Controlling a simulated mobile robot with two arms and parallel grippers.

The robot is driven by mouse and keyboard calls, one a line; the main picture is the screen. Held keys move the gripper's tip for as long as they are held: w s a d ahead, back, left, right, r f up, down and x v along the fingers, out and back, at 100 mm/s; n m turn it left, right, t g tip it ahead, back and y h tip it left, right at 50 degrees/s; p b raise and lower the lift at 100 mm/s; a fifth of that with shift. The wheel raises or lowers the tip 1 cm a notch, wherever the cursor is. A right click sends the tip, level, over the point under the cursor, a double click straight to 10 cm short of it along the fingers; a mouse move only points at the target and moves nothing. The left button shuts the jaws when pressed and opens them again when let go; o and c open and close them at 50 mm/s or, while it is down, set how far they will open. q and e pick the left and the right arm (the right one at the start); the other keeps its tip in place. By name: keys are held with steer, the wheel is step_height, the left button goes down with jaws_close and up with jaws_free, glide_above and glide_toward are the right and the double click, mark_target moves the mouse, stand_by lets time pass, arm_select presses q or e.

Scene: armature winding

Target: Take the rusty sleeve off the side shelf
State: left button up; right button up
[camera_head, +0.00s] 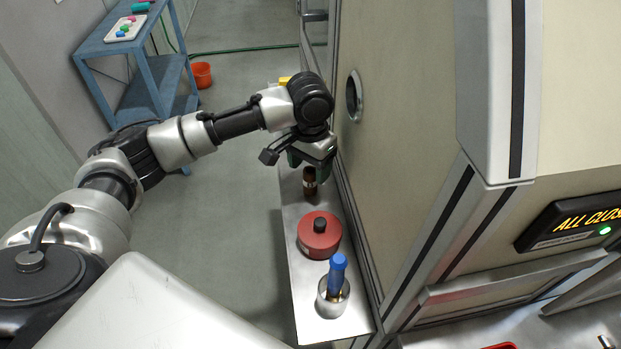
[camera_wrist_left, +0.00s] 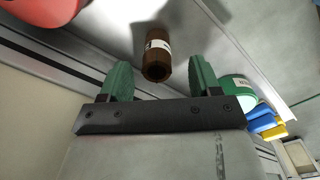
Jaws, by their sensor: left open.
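The rusty sleeve (camera_head: 310,182) is a small brown cylinder with a pale label band, standing on the grey side shelf (camera_head: 311,302). In the left wrist view the rusty sleeve (camera_wrist_left: 156,56) shows between and just beyond the two green fingers, apart from both. My left gripper (camera_head: 306,160) is above the sleeve, pointing down; in the left wrist view the left gripper (camera_wrist_left: 160,80) is open and empty. My right gripper is not in view.
A red round can (camera_head: 319,237) and a metal cup (camera_head: 332,299) with a blue-handled tool stand nearer on the shelf. A green roll (camera_wrist_left: 237,92) and blue and yellow items (camera_wrist_left: 266,124) lie beyond the gripper. The machine cabinet wall (camera_head: 400,150) borders the shelf's right side.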

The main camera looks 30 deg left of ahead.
mark_target(310, 170)
arm_select(q)
step_height(310, 170, down, 4)
steer(key=shift+d+r+p, duration=0.15)
steer(key=shift+r+p, duration=0.1)
steer(key=shift+p, duration=0.05)
steer(key=shift+f, duration=0.2)
steer(key=shift+c, duration=0.7)
steer(key=c, duration=0.9)
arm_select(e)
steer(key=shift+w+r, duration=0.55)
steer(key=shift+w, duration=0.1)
